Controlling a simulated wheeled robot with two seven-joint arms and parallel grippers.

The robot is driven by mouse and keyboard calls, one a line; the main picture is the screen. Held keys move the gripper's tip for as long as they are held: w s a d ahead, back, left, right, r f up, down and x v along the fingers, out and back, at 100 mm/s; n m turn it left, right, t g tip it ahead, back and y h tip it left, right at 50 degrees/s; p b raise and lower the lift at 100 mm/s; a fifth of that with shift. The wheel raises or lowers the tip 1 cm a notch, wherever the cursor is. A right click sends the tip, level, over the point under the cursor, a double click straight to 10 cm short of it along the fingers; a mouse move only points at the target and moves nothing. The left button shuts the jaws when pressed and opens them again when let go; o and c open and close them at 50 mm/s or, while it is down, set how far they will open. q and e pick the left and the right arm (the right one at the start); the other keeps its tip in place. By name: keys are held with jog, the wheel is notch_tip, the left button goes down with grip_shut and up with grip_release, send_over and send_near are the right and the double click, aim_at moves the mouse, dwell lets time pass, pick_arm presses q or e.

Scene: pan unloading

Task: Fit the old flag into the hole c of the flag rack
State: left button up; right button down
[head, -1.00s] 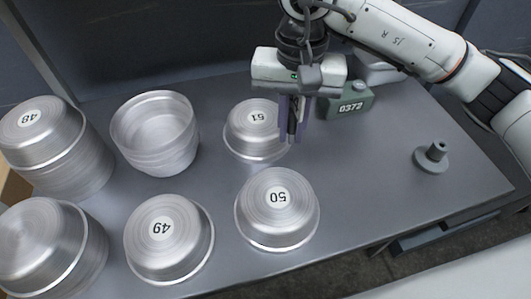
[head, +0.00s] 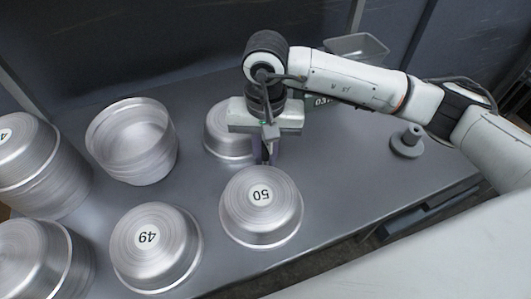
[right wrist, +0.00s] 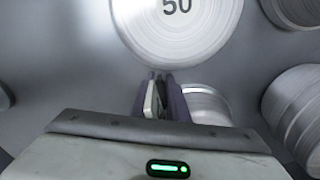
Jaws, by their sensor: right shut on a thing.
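I can make out no flag and no lettered flag rack in either view. My right gripper (head: 264,158) points down between pan 51 (head: 218,130) and pan 50 (head: 260,206). In the right wrist view its purple-grey fingers (right wrist: 160,97) are close together, shut on a thin, pale and dark thing. I cannot tell what this thing is; the fingers hide most of it. Pan 50 lies ahead of the fingertips there, and pan 51 lies just right of them. Whether the fingers touch a pan is unclear. My left gripper is not in view.
Upturned pan 49 (head: 155,248) and stacked pans (head: 45,190) fill the left of the grey table (head: 330,190). An open pan (head: 132,140) stands behind. A grey peg on a round base (head: 407,142) stands right. A tray (head: 356,47) is at the back. The right-middle table is clear.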

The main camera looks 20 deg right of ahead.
jog(key=shift+f, duration=0.15)
jog(key=c, duration=2.2)
grip_release()
jog(key=shift+f+b, duration=0.1)
jog(key=shift+b, duration=0.2)
jog(key=o, duration=0.4)
jog(key=shift+o, duration=0.3)
jog(key=shift+r+p, duration=0.4)
jog(key=shift+p, duration=0.05)
notch_tip(320, 180, up, 11)
jog(key=shift+f+b, duration=0.2)
jog(key=shift+b, duration=0.45)
jog(key=shift+r, duration=0.6)
